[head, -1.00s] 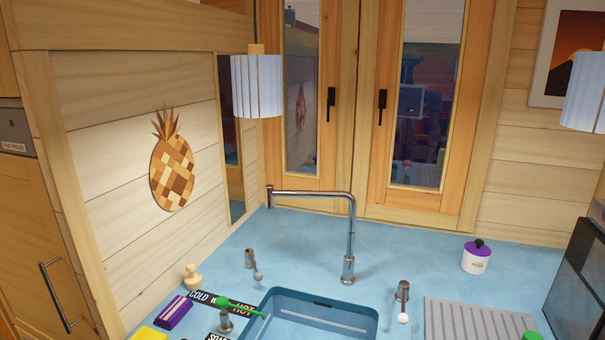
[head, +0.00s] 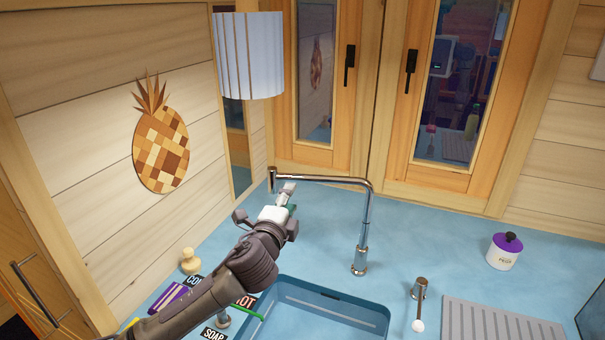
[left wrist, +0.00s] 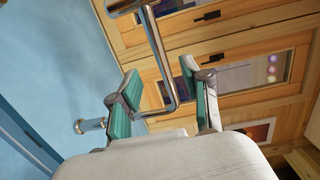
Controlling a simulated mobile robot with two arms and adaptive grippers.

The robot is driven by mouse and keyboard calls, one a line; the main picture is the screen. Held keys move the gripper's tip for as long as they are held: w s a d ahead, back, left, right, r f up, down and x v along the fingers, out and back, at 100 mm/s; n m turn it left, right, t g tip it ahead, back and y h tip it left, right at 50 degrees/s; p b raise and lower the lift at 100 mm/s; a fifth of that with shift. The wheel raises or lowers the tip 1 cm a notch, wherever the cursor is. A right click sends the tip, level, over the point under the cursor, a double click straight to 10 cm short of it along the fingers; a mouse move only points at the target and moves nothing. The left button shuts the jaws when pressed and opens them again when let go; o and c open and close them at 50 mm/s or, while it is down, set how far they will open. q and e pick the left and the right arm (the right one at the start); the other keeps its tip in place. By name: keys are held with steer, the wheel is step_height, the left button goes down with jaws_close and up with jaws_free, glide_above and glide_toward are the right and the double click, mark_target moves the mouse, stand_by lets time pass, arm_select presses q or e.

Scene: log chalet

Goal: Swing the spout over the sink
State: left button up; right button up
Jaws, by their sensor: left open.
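The chrome tap stands on the blue counter behind the sink, its upright (head: 364,235) topped by a long horizontal spout (head: 325,180). The spout points left over bare counter, behind the sink (head: 350,305), and its short tip (head: 272,180) turns down. My left gripper (head: 287,190) is open, just in front of and below the spout near its tip. In the left wrist view the spout (left wrist: 158,50) crosses the gap between the two green-padded fingers (left wrist: 160,80). I cannot tell whether either finger touches it. My right gripper is not in view.
A striped lamp (head: 250,55) hangs above the tip at the back left. A small lever (head: 419,300) stands right of the tap. A purple-lidded jar (head: 504,250) and a grey drainboard (head: 500,325) are further right. Counter behind the sink is largely clear.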

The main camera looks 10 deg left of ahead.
mark_target(301, 180)
arm_select(q)
steer(key=w, duration=0.3)
steer(key=w+p, duration=0.1)
steer(key=w, duration=0.2)
steer(key=w+p, duration=0.1)
steer(key=w, duration=0.3)
steer(key=shift+w+d+f, duration=0.1)
steer(key=shift+d+f, duration=0.2)
steer(key=shift+f, duration=0.05)
steer(key=shift+w, duration=0.25)
steer(key=shift+w+d, duration=0.1)
steer(key=shift+w, duration=0.35)
steer(key=shift+s, duration=0.1)
steer(key=c, duration=0.7)
jaws_close()
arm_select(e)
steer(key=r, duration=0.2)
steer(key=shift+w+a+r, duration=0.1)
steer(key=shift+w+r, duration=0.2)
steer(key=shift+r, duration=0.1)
